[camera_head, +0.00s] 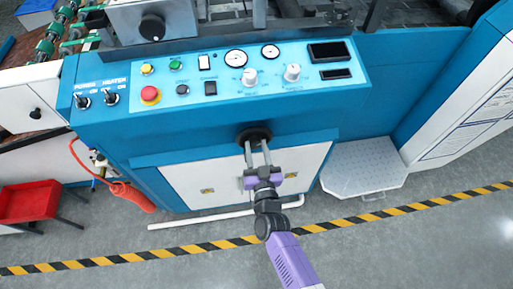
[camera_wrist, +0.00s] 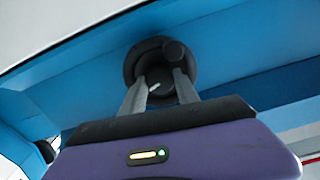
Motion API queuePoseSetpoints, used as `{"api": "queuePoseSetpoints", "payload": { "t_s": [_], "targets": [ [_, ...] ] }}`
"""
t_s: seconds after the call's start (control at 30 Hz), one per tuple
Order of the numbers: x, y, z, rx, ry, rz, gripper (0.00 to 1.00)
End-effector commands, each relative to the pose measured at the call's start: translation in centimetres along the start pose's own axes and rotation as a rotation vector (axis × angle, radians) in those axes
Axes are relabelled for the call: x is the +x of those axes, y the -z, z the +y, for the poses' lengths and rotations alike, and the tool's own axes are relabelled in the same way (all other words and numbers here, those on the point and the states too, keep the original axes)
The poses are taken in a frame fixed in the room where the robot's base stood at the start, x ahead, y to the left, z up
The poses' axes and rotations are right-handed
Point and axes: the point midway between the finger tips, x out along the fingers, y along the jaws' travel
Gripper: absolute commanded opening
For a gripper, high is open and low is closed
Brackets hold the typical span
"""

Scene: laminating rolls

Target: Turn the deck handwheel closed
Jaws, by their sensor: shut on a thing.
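The deck handwheel is a small black wheel (camera_head: 254,135) on the blue front of the machine, below the control panel. In the wrist view the handwheel (camera_wrist: 146,62) shows as a black disc with a round knob at its upper right. My gripper (camera_head: 256,146) reaches up to it from below with two grey fingers. In the wrist view my gripper (camera_wrist: 158,82) has its fingertips at the wheel's middle, one on each side of its hub, shut on it. The fingers hide part of the wheel's lower face.
The control panel (camera_head: 215,75) above carries a red emergency button (camera_head: 150,94), knobs and dials. White cabinet doors (camera_head: 220,183) lie below the wheel. A grey step plate (camera_head: 362,168) stands to the right. An orange hose handle (camera_head: 133,197) and red tray (camera_head: 28,202) are at left.

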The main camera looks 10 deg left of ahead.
Motion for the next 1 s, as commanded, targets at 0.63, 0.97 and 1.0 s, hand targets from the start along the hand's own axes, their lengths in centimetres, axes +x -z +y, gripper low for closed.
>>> {"api": "queuePoseSetpoints", "payload": {
  "t_s": [0.63, 0.97, 1.0],
  "targets": [
    [-0.04, -0.19, 0.05, 0.433, -0.001, 0.001, 0.0],
    [-0.06, -0.19, 0.01, 0.746, 0.0, 0.001, 0.0],
    [-0.06, -0.21, 0.02, 0.785, -0.001, 0.001, 0.0]
  ]
}}
